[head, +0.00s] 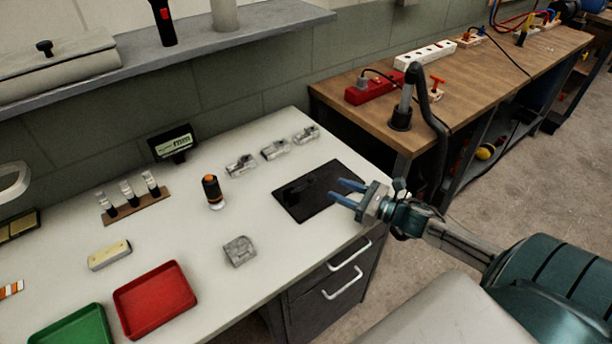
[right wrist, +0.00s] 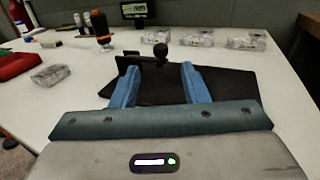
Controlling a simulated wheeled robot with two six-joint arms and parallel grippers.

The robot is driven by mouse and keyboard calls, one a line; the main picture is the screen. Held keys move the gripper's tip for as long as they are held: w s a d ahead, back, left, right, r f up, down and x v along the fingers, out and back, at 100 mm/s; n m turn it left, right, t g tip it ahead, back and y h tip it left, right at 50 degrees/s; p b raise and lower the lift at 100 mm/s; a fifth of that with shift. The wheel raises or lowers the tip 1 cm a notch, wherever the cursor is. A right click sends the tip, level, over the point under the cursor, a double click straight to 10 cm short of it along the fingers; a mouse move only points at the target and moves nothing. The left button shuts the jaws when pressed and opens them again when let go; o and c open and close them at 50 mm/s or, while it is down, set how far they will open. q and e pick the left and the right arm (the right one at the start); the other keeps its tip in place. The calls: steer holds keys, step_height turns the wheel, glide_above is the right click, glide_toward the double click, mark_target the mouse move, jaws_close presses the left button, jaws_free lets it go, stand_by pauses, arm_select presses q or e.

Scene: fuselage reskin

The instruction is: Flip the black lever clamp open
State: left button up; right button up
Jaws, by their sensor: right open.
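The black lever clamp shows in the right wrist view as a dark upright body with a round ball knob (right wrist: 160,50), on the black mat (right wrist: 238,84). In the head view it is hard to tell apart from the dark mat (head: 322,207). My right gripper (head: 340,191) is open, its two blue fingers over the right part of the mat. In the right wrist view the knob appears between and beyond the fingertips of my right gripper (right wrist: 159,70). I cannot tell whether a finger touches the clamp. My left gripper is out of view.
Several clear-grey parts (head: 275,150) line the table's back. An orange-topped black tool (head: 212,192) and a grey block (head: 239,251) stand left of the mat. Red (head: 154,300) and green (head: 70,333) trays lie at front left. A wooden bench (head: 470,85) is at back right.

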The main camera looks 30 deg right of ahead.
mark_target(310, 176)
steer(key=shift+w+a, duration=0.15)
steer(key=shift+w, duration=0.1)
steer(key=x, duration=0.3)
steer(key=shift+w+a+r+p, duration=0.1)
steer(key=shift+w+p, duration=0.2)
steer(key=p+x, duration=0.2)
steer(key=x, duration=0.2)
steer(key=shift+r, duration=0.1)
steer(key=shift+w+a+p, duration=0.2)
steer(key=shift+w+p, duration=0.15)
steer(key=shift+w, duration=0.05)
steer(key=shift+w+a, duration=0.2)
steer(key=shift+w, duration=0.1)
steer(key=shift+f, duration=0.25)
jaws_close()
